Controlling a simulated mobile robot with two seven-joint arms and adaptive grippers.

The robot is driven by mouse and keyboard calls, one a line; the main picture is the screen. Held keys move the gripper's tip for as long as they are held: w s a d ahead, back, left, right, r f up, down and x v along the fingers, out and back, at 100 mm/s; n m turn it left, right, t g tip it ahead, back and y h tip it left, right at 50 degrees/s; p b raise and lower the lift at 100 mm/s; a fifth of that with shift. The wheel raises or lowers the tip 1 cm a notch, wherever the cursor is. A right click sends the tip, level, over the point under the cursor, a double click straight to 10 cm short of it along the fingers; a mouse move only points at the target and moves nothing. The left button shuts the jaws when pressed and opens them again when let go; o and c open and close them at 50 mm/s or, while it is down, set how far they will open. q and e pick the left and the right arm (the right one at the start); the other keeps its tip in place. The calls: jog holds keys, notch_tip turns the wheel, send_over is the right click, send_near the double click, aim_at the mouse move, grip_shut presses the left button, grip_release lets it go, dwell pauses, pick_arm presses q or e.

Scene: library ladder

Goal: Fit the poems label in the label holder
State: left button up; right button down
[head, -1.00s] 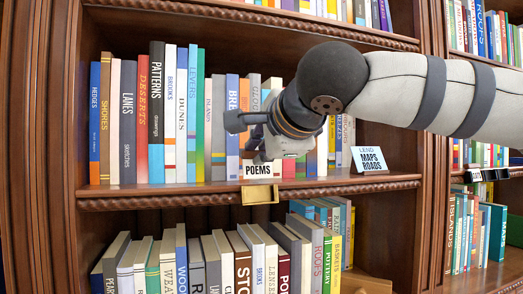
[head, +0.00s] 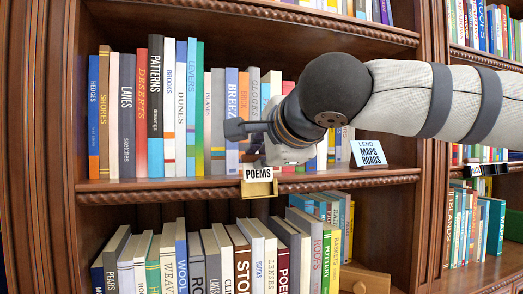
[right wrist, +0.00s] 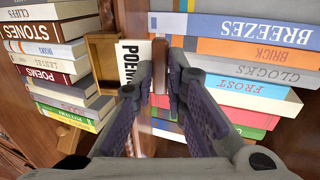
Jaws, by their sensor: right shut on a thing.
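The poems label (head: 257,172), a white card with black letters, stands upright at the shelf's front edge, at the top of the brass label holder (head: 260,189). My right gripper (head: 258,158) reaches in from the right and is shut on the label from above. In the right wrist view the fingers (right wrist: 158,85) hide part of the label (right wrist: 129,62), and the holder (right wrist: 102,62) lies just left of it. The label's lower edge meets the holder; how deep it sits inside I cannot tell. My left gripper is not in view.
A row of upright books (head: 182,110) stands close behind the gripper. A maps and roads sign (head: 368,153) stands on the same shelf to the right. More books (head: 240,262) fill the shelf below. The space in front of the shelf edge is clear.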

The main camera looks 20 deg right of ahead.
jog(key=shift+s+f, duration=0.25)
jog(key=shift+f, duration=0.9)
jog(key=c, duration=1.5)
grip_release()
jog(key=shift+c, duration=0.2)
jog(key=v, duration=1.2)
